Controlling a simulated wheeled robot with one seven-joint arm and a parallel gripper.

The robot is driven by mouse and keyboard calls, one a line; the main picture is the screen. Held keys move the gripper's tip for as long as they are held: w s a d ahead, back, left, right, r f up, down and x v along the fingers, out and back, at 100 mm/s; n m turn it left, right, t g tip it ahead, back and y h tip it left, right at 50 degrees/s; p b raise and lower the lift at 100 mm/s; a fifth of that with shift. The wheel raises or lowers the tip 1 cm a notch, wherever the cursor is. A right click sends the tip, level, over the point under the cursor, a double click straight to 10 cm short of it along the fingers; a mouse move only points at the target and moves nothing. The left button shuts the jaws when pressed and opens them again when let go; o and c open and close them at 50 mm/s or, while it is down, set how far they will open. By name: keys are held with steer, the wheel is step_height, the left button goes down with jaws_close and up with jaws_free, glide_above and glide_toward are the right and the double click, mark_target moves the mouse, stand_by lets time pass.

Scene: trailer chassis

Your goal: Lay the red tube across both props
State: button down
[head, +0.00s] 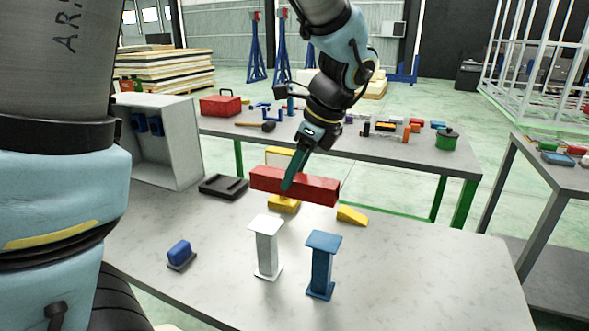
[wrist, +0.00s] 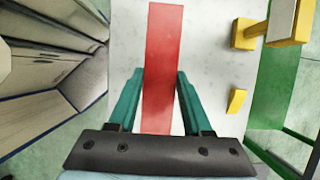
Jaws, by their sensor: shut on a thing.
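The red tube (head: 322,189) is a long square bar, held roughly level above the table behind the props. It also shows in the wrist view (wrist: 164,40), running lengthwise between my fingers. My gripper (head: 288,188) is shut on it left of its middle in the head view; its two teal fingers flank the tube in the wrist view (wrist: 160,75). The white prop (head: 267,250) and the blue prop (head: 322,270) stand upright side by side, apart, with flat tops and nothing on them. I cannot make out either prop in the wrist view.
A yellow stand (head: 284,206) is partly hidden behind the tube, with a yellow wedge (head: 352,216) to its right. A black tray (head: 223,187), grey open box (head: 182,150) and blue block (head: 179,251) are to the left. The table's right side is clear.

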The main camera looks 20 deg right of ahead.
step_height(320, 180, down, 10)
steer(key=b, duration=0.5)
steer(key=shift+r+b, duration=0.2)
steer(key=shift+b, duration=0.1)
stand_by(0.4)
jaws_free()
stand_by(0.5)
steer(key=shift+r, duration=0.1)
steer(key=shift+r+p, duration=3.9)
steer(key=shift+r, duration=0.05)
